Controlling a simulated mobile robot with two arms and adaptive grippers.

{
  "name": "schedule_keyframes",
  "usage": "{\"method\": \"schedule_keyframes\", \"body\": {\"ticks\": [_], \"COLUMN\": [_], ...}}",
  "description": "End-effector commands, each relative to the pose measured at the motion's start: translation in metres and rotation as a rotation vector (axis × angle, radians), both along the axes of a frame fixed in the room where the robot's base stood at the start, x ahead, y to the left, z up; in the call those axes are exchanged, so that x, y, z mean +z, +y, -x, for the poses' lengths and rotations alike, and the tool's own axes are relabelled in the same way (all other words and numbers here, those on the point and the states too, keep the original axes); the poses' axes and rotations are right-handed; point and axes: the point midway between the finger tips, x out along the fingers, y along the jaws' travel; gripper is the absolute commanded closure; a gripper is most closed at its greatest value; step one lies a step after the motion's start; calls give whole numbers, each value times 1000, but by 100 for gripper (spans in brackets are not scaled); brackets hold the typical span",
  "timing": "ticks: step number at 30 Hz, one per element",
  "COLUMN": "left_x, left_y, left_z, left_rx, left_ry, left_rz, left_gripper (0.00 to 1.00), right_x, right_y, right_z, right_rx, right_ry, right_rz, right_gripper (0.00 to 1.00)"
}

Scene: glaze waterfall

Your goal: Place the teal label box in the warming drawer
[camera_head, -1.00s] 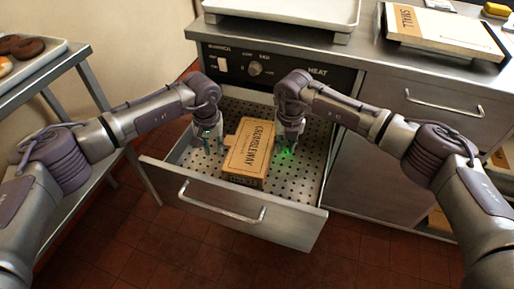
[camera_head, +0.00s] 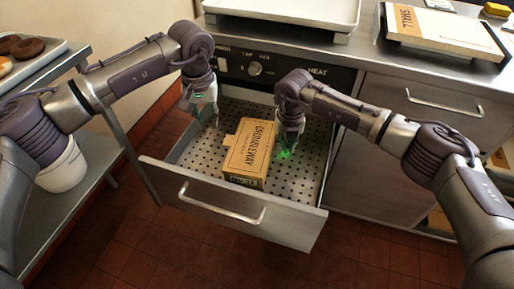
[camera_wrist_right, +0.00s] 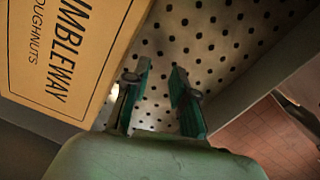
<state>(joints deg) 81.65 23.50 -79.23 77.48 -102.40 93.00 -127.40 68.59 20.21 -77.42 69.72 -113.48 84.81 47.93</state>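The label box (camera_head: 249,155) is a tan carton printed "CRUMBLEWAY", with a small dark greenish label on its front end. It lies flat on the perforated floor of the open warming drawer (camera_head: 225,205). My left gripper (camera_head: 207,119) is open and empty, raised above the drawer's back left, apart from the box. My right gripper (camera_head: 286,150) is low in the drawer, just right of the box. In the right wrist view my right gripper (camera_wrist_right: 157,97) has its fingers apart with nothing between them, and the box (camera_wrist_right: 70,50) lies beside it.
The heat panel (camera_head: 280,72) with its knob is right behind the drawer. A white tray (camera_head: 290,10) and a board marked "SMALL" (camera_head: 440,30) sit on the counter above. A rack with doughnuts (camera_head: 30,60) stands at left. Bare drawer floor shows around the box.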

Motion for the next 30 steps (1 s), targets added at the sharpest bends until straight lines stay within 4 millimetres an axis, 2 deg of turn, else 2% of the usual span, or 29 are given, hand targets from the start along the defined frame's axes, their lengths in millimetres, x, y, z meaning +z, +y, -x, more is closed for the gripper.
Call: {"method": "schedule_keyframes", "body": {"ticks": [5,12,18,23,30], "left_x": [2,1,1,1,1], "left_y": [0,0,0,0,0], "left_z": [0,0,0,0,0], "left_rx": [0,0,-1,-1,-1], "left_ry": [1,1,1,1,1], "left_rz": [0,0,0,0,0], "left_gripper": [75,75,75,75,75], "right_x": [23,75,106,117,119], "right_y": [0,0,0,0,0], "right_z": [0,4,7,8,8], "right_rx": [0,0,0,0,-1], "right_ry": [-3,-5,-3,-1,-1], "right_rz": [-2,-1,-2,0,-1], "right_gripper": [75,75,75,75,75]}}
